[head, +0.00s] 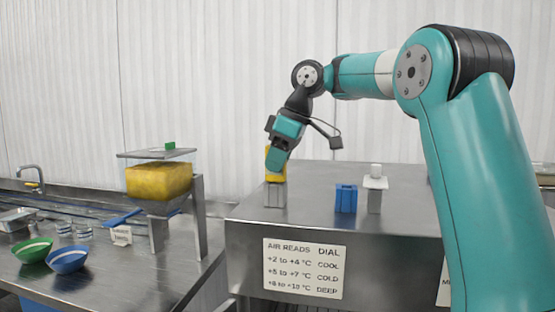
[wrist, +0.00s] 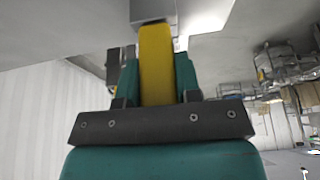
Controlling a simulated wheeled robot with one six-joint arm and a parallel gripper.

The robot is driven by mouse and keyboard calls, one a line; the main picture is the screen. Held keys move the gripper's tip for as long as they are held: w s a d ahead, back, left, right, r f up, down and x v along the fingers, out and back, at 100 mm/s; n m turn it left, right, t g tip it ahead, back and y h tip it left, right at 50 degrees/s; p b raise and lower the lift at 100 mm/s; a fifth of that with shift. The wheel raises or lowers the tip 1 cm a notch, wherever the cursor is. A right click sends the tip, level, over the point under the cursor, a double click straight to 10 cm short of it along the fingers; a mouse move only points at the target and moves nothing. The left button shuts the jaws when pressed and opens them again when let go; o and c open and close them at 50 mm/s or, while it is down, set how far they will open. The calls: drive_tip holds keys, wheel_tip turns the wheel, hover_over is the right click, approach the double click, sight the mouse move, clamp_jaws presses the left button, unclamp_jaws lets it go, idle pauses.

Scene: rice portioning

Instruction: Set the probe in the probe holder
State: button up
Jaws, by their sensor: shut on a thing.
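A yellow probe (head: 275,177) is between the fingers of my gripper (head: 278,158), above the steel counter. In the wrist view my gripper (wrist: 158,80) is shut on the yellow body of the probe (wrist: 155,55), with a teal finger on each side. A grey block (head: 275,196) stands on the counter directly below the probe, and looks like a holder. It also shows in the wrist view (wrist: 153,10), at the probe's far end. The probe's lower end meets or overlaps the block in both views; I cannot tell how deep it sits. The probe looks about upright.
A blue block (head: 346,199) and a grey stand with a white top (head: 375,190) are to the right on the counter (head: 305,220). On the lower bench at left are a yellow hopper (head: 158,181), a green bowl (head: 33,250) and a blue bowl (head: 68,260).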

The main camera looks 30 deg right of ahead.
drive_tip(key=shift+f, duration=0.15)
idle(0.7)
drive_tip(key=o, duration=1.5)
wheel_tip(320, 180, up, 8)
drive_tip(key=p, duration=0.8)
